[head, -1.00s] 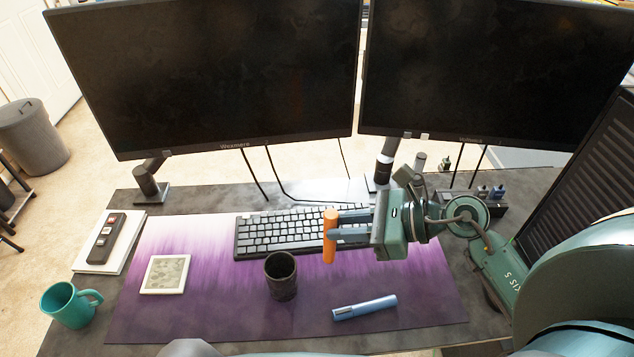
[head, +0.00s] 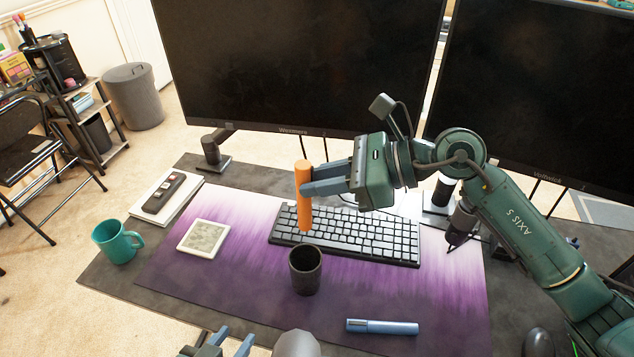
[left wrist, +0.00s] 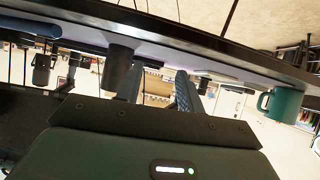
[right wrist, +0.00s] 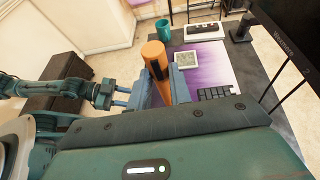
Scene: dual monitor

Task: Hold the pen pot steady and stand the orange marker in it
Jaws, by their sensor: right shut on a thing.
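The dark, empty-looking pen pot (head: 305,272) stands upright on the purple desk mat, in front of the keyboard. It also shows in the left wrist view (left wrist: 119,66). My right gripper (head: 304,188) is shut on the orange marker (head: 303,212), holding it nearly upright above the keyboard's left part, behind the pot. The marker also shows between the fingers in the right wrist view (right wrist: 155,58). My left gripper (head: 231,341) is at the bottom edge of the head view, in front of the pot and to its left. Its fingers are apart and empty, and it does not touch the pot.
A blue marker (head: 382,326) lies on the mat (head: 220,290) to the right. A white-framed tile (head: 203,238), a teal mug (head: 118,242) and a remote on a white book (head: 163,193) are at left. The keyboard (head: 360,238) and monitors stand behind.

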